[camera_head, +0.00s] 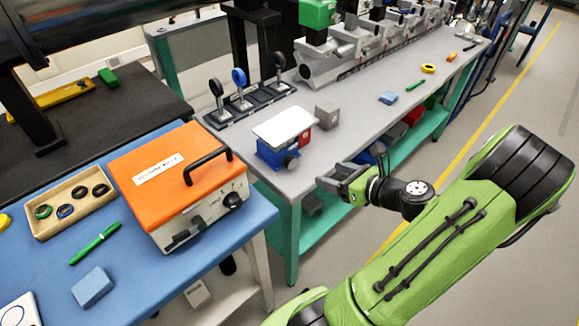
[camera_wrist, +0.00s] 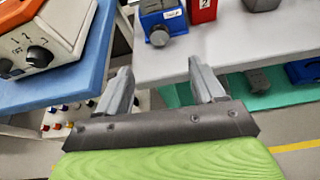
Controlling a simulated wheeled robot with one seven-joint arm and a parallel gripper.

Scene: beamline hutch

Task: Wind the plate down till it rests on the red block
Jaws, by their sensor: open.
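A small blue lab jack (camera_head: 276,152) with a white top plate (camera_head: 284,125) stands on the grey bench near its front corner. Its dark knob (camera_head: 291,162) faces the front edge; in the wrist view the knob (camera_wrist: 159,38) shows below the blue body (camera_wrist: 160,15). The red block (camera_head: 304,137) stands at the jack's right side, partly covered by the plate; it also shows in the wrist view (camera_wrist: 202,10). Whether the plate touches it cannot be told. My gripper (camera_head: 336,180) is open and empty, off the bench's front edge, right of the jack. Its two fingers (camera_wrist: 158,82) point toward the bench.
A grey block (camera_head: 327,116) stands behind the red block. An orange-topped instrument box (camera_head: 165,165) sits on the blue table at left. Post holders (camera_head: 243,103) stand behind the jack. A blue sponge-like block (camera_head: 388,98) lies farther right. The grey bench between is clear.

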